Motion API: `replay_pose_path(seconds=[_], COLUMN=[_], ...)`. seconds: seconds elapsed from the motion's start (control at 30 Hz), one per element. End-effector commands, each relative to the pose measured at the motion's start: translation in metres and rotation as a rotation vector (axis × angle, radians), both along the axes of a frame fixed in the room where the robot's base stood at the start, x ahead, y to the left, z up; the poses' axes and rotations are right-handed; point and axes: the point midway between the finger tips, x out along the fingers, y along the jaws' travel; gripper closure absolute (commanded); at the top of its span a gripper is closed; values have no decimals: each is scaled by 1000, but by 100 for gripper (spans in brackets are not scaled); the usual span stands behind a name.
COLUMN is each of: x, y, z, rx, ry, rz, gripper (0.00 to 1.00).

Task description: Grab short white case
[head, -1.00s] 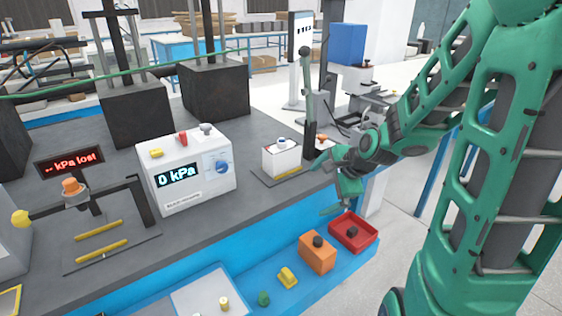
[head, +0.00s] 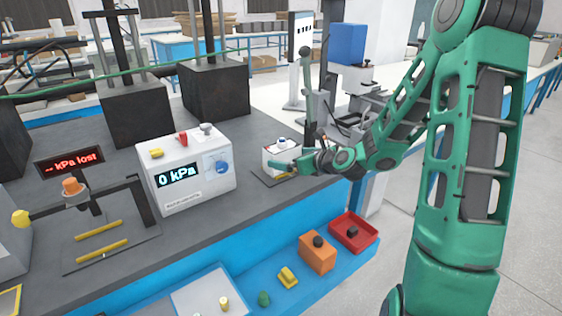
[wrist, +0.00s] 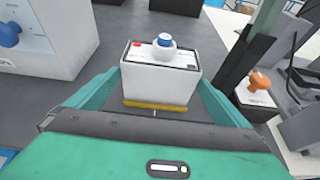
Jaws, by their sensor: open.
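The short white case (wrist: 160,80) stands upright on the dark bench, with a white and blue knob on top and a yellow strip along its near bottom edge. In the head view the case (head: 276,156) is partly hidden behind my gripper (head: 284,167). In the wrist view my gripper (wrist: 155,108) is open, with one green finger at the left of the case and one at its right. The case is between or just ahead of the fingers; I cannot tell whether they touch it.
A larger white box reading 0 kPa (head: 187,168) stands left of the case. A dark post (wrist: 247,60) and an orange-knobbed white item (wrist: 257,88) are close on the right. A red tray (head: 353,232) and an orange block (head: 317,252) sit on the lower blue shelf.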

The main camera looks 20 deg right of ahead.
Motion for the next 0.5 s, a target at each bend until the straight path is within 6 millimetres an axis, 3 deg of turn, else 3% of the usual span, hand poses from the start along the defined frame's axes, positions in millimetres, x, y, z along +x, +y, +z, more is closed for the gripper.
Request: replay_pose_path(seconds=[0.17,0.5], x=[10,48], y=[2,13], z=[-4,-18], rx=[-1,-2], ry=[0,1], rz=[0,1], gripper=[0,0])
